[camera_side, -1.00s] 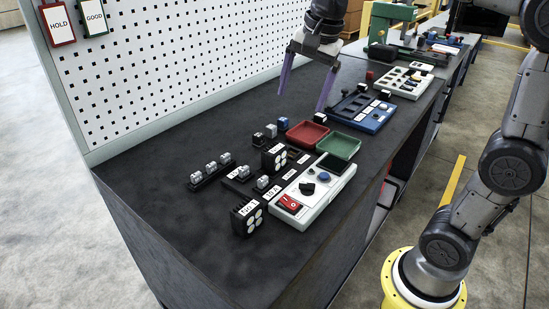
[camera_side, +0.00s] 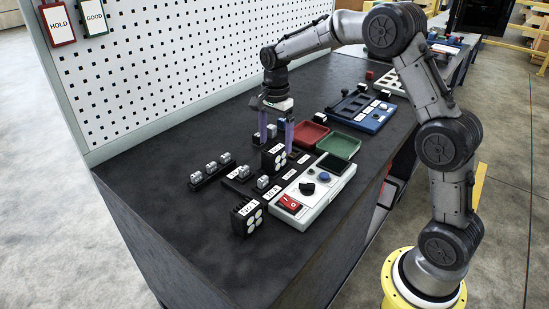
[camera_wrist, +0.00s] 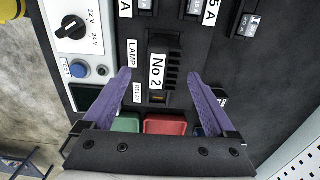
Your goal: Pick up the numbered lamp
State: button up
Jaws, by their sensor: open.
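A black finned block with a white label reading "No 2" (camera_wrist: 157,70) stands upright in the middle of the wrist view, beside the panel labels "LAMP" and "RELAY". In the side view my gripper (camera_side: 276,142) points down just over that block.
A white tester box (camera_side: 321,206) with red switch, black knob and blue button stands close by. A red tray (camera_side: 326,130) and a green tray (camera_side: 356,150) lie behind. A black rail (camera_side: 197,186) holds grey parts. The bench front is clear.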

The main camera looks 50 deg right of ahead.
aim_at(274, 157)
jog(key=shift+w+f, duration=0.2)
jog(key=shift+f, duration=3.15)
jog(key=shift+c, duration=0.3)
jog(key=shift+r, duration=0.1)
grip_shut()
